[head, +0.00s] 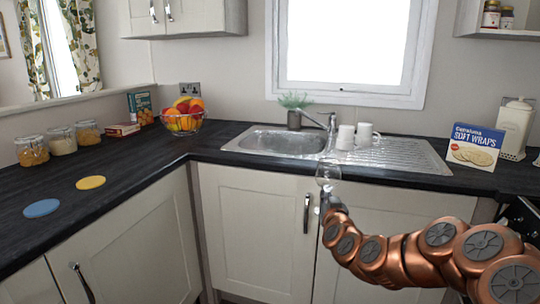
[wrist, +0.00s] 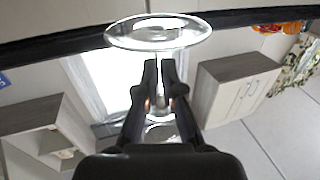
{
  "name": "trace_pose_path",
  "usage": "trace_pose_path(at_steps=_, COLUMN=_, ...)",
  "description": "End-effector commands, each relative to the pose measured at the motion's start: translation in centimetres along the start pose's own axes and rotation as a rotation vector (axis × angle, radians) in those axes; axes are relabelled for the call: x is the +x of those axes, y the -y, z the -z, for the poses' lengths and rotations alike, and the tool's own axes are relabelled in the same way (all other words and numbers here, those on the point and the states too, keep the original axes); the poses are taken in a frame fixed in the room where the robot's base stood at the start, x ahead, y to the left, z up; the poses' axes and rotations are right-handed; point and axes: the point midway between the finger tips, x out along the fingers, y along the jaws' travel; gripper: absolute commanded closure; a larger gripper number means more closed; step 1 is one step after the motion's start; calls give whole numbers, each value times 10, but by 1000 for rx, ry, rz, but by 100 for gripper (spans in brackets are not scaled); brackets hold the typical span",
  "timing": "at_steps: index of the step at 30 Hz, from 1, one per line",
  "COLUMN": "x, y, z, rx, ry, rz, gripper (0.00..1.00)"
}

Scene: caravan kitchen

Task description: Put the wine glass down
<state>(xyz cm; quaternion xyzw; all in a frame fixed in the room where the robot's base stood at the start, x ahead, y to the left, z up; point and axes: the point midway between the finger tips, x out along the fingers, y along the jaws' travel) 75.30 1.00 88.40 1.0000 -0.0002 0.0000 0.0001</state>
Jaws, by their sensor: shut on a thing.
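The clear wine glass (head: 328,172) is held upright in front of the counter's front edge in the head view, its bowl above my gripper (head: 327,198). In the wrist view, which is upside down, its round foot (wrist: 158,31) shows beyond my gripper (wrist: 159,66). The two fingers are closed around the stem. The bowl is mostly hidden behind the fingers there. The foot is clear of any surface as far as I can see. The dark countertop (head: 108,165) runs along the left and back walls.
A sink (head: 285,142) with a drainer holding white mugs (head: 364,134) lies behind the glass. A fruit bowl (head: 183,122) fills the corner.

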Motion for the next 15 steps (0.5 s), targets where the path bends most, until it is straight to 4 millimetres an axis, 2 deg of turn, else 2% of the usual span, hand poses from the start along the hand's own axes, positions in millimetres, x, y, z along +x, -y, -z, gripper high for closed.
trace_pose_path(at_steps=1, x=0, y=0, z=20, rx=0, ry=-1, rz=0, gripper=100)
trace_pose_path(at_steps=15, x=0, y=0, z=103, rx=0, ry=-1, rz=0, gripper=100)
